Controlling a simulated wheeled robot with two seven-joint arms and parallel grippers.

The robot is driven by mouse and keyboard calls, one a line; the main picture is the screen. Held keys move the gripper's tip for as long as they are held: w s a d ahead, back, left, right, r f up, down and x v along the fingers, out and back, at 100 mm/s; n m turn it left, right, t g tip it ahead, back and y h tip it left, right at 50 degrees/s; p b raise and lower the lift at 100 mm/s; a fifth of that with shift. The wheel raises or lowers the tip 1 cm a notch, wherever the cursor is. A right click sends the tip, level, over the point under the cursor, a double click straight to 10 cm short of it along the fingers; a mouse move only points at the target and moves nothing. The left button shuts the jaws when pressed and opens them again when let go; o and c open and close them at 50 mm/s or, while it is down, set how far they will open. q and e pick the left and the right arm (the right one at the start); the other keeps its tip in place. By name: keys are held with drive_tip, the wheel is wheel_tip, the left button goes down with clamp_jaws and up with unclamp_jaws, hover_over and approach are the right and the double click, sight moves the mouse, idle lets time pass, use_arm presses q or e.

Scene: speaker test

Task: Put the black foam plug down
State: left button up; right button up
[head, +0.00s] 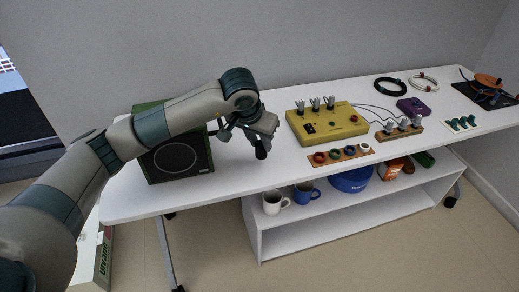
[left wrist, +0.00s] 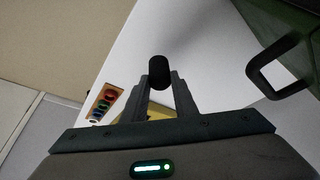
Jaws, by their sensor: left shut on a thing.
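The black foam plug (left wrist: 159,71) is a short dark cylinder held between the fingertips of my left gripper (left wrist: 162,84) in the left wrist view. In the head view the plug (head: 261,153) hangs below my left gripper (head: 262,141), over the white table (head: 228,184) just right of the speaker. The left gripper is shut on the plug. I cannot tell from these views whether the plug touches the table. My right gripper is not in view.
A green speaker box (head: 178,160) stands left of the gripper, partly behind my arm. A yellow box (head: 327,125) with several plugs stands to the right. A wooden strip with coloured rings (head: 340,155) lies near the front edge. Bare tabletop surrounds the gripper.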

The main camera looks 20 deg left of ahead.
sight(258, 148)
use_arm(q)
drive_tip(key=shift+w+a+f, duration=0.15)
drive_tip(key=shift+f, duration=0.3)
wheel_tip(258, 148, down, 3)
drive_tip(key=shift+r+p, duration=0.15)
drive_tip(key=shift+p, duration=0.35)
drive_tip(key=shift+f, duration=0.25)
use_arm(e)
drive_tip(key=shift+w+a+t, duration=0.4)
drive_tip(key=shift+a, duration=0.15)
use_arm(q)
drive_tip(key=shift+f, duration=0.1)
